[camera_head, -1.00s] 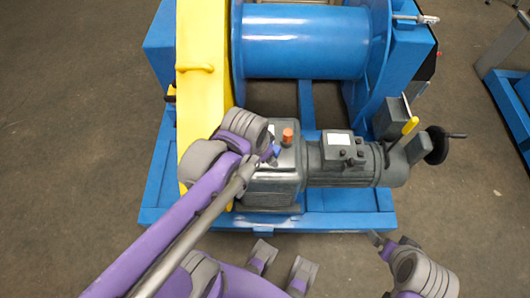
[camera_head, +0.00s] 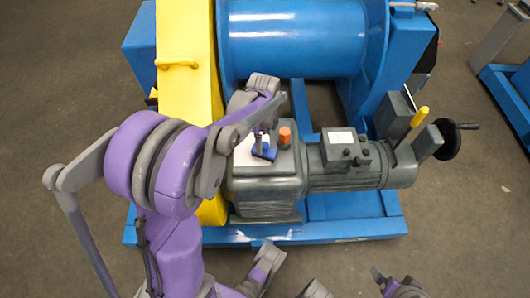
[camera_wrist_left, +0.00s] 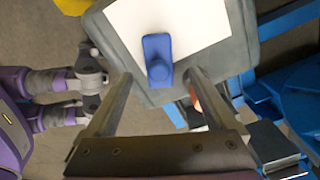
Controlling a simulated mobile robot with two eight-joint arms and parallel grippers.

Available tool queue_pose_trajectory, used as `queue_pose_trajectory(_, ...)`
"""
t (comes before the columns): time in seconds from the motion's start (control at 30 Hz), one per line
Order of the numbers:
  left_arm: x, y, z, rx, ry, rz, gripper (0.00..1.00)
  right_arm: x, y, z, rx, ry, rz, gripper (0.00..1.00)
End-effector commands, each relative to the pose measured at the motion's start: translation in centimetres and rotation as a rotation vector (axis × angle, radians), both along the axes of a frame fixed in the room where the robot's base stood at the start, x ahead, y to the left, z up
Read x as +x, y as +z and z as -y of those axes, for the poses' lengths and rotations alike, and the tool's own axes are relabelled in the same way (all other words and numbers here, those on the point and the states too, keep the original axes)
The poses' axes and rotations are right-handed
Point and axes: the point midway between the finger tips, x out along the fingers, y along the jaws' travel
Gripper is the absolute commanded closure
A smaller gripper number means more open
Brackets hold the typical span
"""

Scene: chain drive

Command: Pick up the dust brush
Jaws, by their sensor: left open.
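The dust brush appears as a small blue piece (camera_head: 265,148) on top of the grey gearbox, on a white patch. In the head view my left arm reaches over the gearbox and partly hides the gripper. Part of my right arm shows at the bottom right; its jaws are unclear.
The grey gearbox (camera_head: 265,185) carries an orange cap (camera_head: 284,135) just right of the brush. Floor is clear at far left.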

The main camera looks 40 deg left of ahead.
Motion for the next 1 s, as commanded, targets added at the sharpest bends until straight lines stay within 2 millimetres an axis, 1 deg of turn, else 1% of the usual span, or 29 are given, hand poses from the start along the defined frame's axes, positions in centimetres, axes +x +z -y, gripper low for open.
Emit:
queue_pose_trajectory(0.03,0.0,-0.8,0.0,0.0,0.0,0.0,0.1,0.0,-0.3,0.0,0.0,0.0,-0.001,0.0)
queue_pose_trajectory(0.27,0.0,-2.1,0.0,0.0,0.001,0.0,0.1,0.0,-0.7,0.0,0.0,0.0,-0.003,0.0)
queue_pose_trajectory(0.37,-0.1,-3.4,0.0,0.0,0.001,0.0,0.1,0.1,-1.3,0.0,0.0,0.0,-0.005,0.0)
queue_pose_trajectory(0.5,-0.2,-5.6,0.0,0.0,0.001,0.001,0.1,0.1,-2.2,0.0,0.0,0.0,-0.008,0.0)
queue_pose_trajectory(0.57,-0.2,-6.3,0.0,0.0,0.001,0.001,0.1,0.1,-2.4,0.0,0.0,0.0,-0.008,0.0)
queue_pose_trajectory(0.63,-0.2,-6.6,0.0,0.0,0.001,0.002,0.1,0.1,-2.5,0.0,0.0,0.0,-0.009,0.0)
queue_pose_trajectory(0.8,-0.2,-6.5,0.0,0.0,0.001,0.002,0.1,0.1,-2.4,0.0,0.0,0.0,-0.008,0.0)
queue_pose_trajectory(0.87,-0.2,-6.5,0.0,0.0,0.001,0.002,0.19,0.1,-2.4,0.0,0.0,0.0,-0.008,0.0)
queue_pose_trajectory(1.0,-0.2,-6.5,0.0,0.0,0.001,0.002,0.44,0.1,-2.4,0.0,0.0,0.0,-0.008,0.0)
